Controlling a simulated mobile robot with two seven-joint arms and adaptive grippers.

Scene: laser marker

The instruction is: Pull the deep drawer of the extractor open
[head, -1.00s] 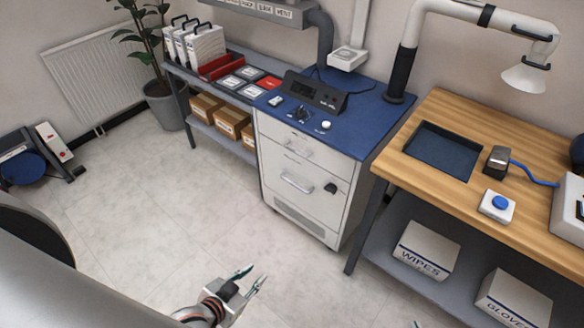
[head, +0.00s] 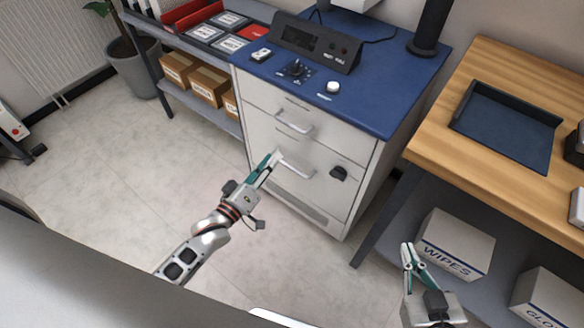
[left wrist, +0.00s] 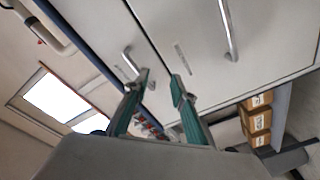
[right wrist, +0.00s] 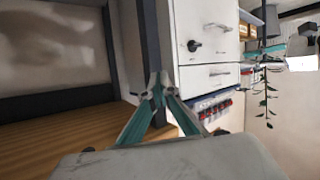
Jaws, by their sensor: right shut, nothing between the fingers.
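The extractor is a white cabinet (head: 375,160) with a blue top. Its deep drawer (head: 268,140) is the lower front, flush with the cabinet, with a silver bar handle (head: 297,168). The handle also shows in the left wrist view (left wrist: 228,30) and right wrist view (right wrist: 217,27). A shallower drawer with its own handle (head: 294,123) sits above. My left gripper (head: 271,161) is open and empty, just left of the deep drawer's handle in the head view; its fingers (left wrist: 160,84) are apart, not around the handle. My right gripper (head: 408,250) is shut and empty, before the bench.
A black knob (head: 339,173) sits right of the deep handle. A wooden bench (head: 450,110) stands at right, with a WIPES box (head: 455,243) on its lower shelf. Cardboard boxes (head: 208,88) sit on a shelf at left. Floor before the drawers is clear.

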